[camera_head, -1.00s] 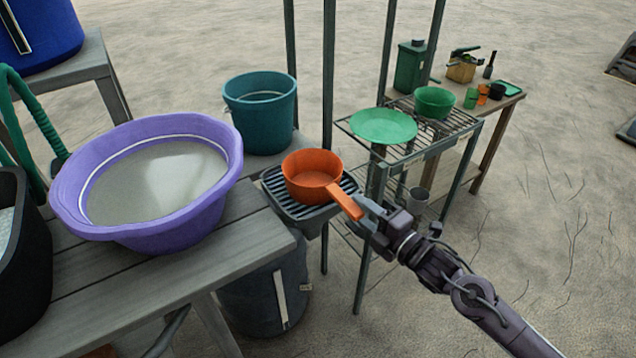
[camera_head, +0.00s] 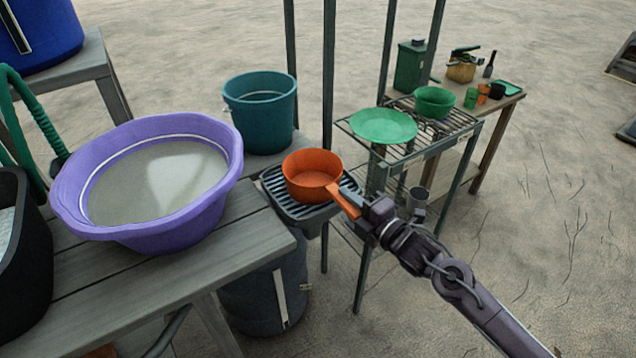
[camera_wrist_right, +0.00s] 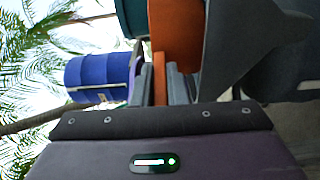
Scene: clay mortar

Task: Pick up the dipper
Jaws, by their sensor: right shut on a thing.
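The orange dipper (camera_head: 312,172) sits on a dark ribbed rack (camera_head: 292,208) at the right end of the wooden table, its cup opening upward. Its handle points to the lower right. My right gripper (camera_head: 354,204) is shut on the handle, near its outer end. In the right wrist view, the fingers (camera_wrist_right: 165,85) close around the orange handle, and the orange cup (camera_wrist_right: 176,35) lies beyond them. I cannot tell whether the dipper is lifted clear of the rack. My left gripper is not in view.
A purple basin of water (camera_head: 222,190) stands on the wooden table to the left. A teal bucket (camera_head: 265,130) stands behind the dipper. A metal rack with a green plate (camera_head: 383,126) and green bowl (camera_head: 434,102) stands to the right. Posts rise close behind the dipper.

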